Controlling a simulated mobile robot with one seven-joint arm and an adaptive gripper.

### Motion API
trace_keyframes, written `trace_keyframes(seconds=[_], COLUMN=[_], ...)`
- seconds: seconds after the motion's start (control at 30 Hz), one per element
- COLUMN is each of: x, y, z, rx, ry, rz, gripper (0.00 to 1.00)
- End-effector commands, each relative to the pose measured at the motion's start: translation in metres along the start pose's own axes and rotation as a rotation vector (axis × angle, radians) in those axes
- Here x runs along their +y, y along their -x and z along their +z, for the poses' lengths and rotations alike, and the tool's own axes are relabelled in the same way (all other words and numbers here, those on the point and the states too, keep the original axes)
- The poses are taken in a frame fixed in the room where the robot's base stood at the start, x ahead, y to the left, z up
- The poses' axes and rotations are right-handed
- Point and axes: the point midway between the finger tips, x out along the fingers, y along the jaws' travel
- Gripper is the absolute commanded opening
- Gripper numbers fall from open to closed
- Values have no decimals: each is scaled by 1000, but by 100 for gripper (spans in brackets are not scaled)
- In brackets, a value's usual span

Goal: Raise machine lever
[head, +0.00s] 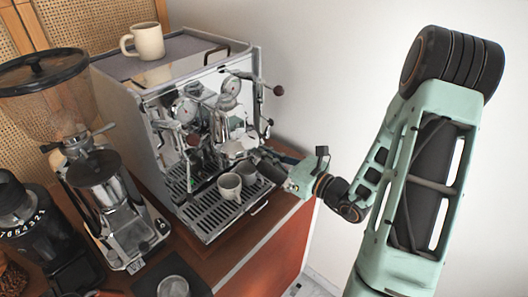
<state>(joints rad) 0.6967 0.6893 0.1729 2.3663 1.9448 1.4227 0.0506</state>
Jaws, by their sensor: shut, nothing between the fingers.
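The espresso machine (115,100) stands left of centre, a chrome-fronted box with gauges, valves and a group head (228,100). A thin lever with a dark brown ball end (278,90) sticks out at its upper right. Another brown ball end (194,139) shows at the left of the front. I cannot tell for sure which is the machine lever. My gripper (262,160) is shut and empty, reaching in from the right low at the machine's front, just below the group head. Its fingertips are small and dark, and contact with the machine cannot be made out.
A white cup (230,186) stands on the drip tray (207,213) close to my gripper. A cream mug (147,40) is on the machine's top. A grinder (105,195) and a darker grinder (45,225) stand at left. Free space lies right of the cart, before the wall.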

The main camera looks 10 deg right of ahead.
Motion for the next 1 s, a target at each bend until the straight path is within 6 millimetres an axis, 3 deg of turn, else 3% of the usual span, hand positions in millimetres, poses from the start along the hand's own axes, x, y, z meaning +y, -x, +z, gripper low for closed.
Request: trace_keyframes(seconds=[0.03,0.1,0.8,1.0], x=[0,0,1,0], y=[-2,-3,-1,-1], z=[16,23,84,78], rx=[-16,-18,-14,-12], ry=[7,8,6,5], rz=[4,5,4,3], gripper=[0,0,0,0])
